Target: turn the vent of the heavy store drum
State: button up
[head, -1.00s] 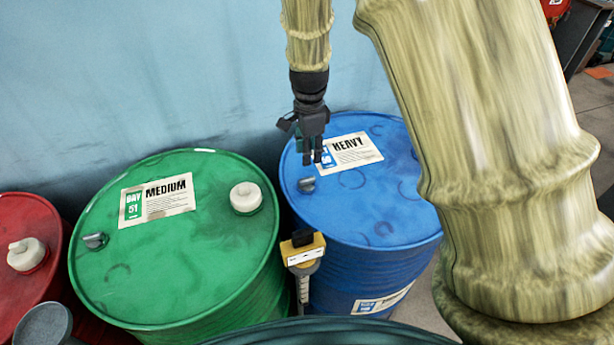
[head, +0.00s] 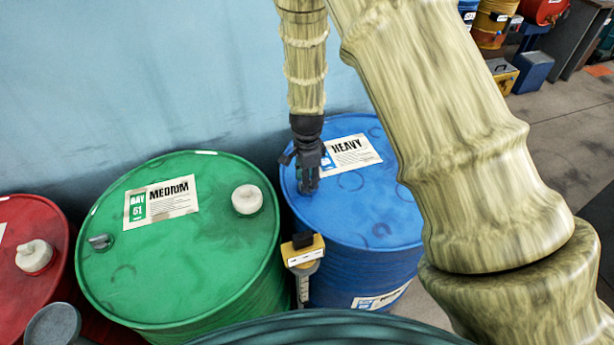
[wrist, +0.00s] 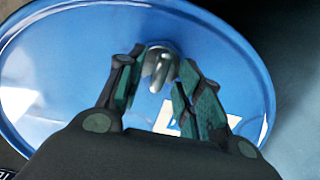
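The heavy store drum (head: 375,215) is blue, with a white label reading HEAVY on its lid. Its vent (wrist: 160,64) is a small grey metal knob on the lid. In the wrist view the vent shows between and just beyond my two fingertips, with gaps seen on both sides. My gripper (head: 308,188) points down over the left part of the lid. In the wrist view the gripper (wrist: 160,82) is open, its fingers spread either side of the vent. In the head view the vent is hidden by the gripper.
A green MEDIUM drum (head: 180,260) with a white cap (head: 247,199) and a grey vent (head: 101,242) stands left of the blue drum. A yellow-topped device (head: 303,251) stands between them. A red drum (head: 22,285) is at far left. The wall rises close behind.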

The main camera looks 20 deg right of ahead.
jog(key=shift+f, duration=0.2)
jog(key=shift+c, duration=0.4)
grip_shut()
